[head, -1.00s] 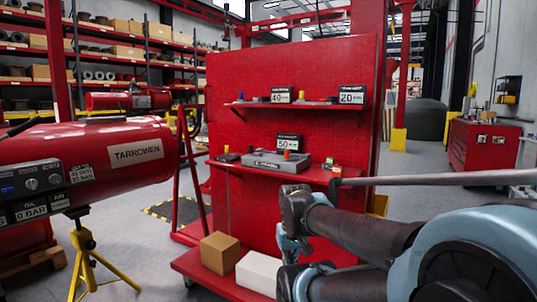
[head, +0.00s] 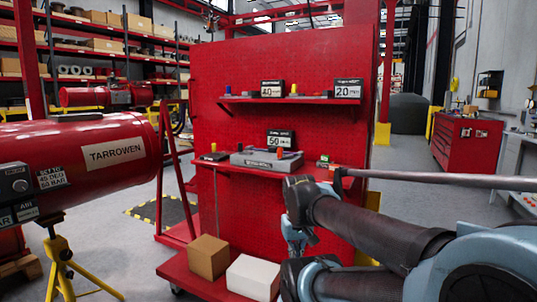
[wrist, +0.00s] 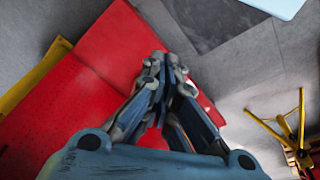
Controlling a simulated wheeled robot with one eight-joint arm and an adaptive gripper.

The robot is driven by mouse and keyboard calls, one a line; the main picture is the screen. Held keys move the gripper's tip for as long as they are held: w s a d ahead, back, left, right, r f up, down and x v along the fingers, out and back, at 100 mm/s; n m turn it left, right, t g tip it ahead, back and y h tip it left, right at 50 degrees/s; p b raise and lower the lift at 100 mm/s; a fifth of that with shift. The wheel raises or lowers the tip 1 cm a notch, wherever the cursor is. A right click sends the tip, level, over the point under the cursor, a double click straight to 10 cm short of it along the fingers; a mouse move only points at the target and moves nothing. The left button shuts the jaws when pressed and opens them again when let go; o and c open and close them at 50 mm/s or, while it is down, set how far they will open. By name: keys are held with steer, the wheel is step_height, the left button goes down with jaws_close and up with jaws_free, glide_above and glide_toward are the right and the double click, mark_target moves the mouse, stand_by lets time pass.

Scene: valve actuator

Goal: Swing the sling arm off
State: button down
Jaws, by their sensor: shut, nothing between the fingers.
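In the head view my arm's links hide most of the gripper. No contact between my gripper and the bar shows.
A red shelf cart (head: 275,130) holds small parts and pressure signs. A brown box (head: 207,257) and a white box (head: 252,277) sit on its deck. A red TARROWEN cylinder (head: 85,150) stands on a yellow tripod (head: 62,262) at left.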

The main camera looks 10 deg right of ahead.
steer(key=w+d+r+n+h, duration=0.2)
steer(key=w+d+r+h, duration=0.3)
steer(key=w+r, duration=0.5)
steer(key=n+t+h, duration=0.3)
steer(key=h, duration=0.4)
glide_toward(268, 159)
steer(key=s+d+f, duration=0.3)
steer(key=s+d, duration=0.3)
steer(key=d, duration=0.2)
steer(key=w+a+r+t+h, duration=0.35)
steer(key=w+a, duration=0.35)
steer(key=a, duration=0.4)
steer(key=shift+g, duration=0.25)
steer(key=x, duration=1)
steer(key=shift+w+f, duration=0.15)
steer(key=shift+f, duration=0.1)
steer(key=shift+s+d, duration=0.7)
steer(key=shift+s, duration=0.05)
steer(key=shift+s+d, duration=0.6)
steer(key=shift+s, duration=0.1)
steer(key=shift+a, duration=0.1)
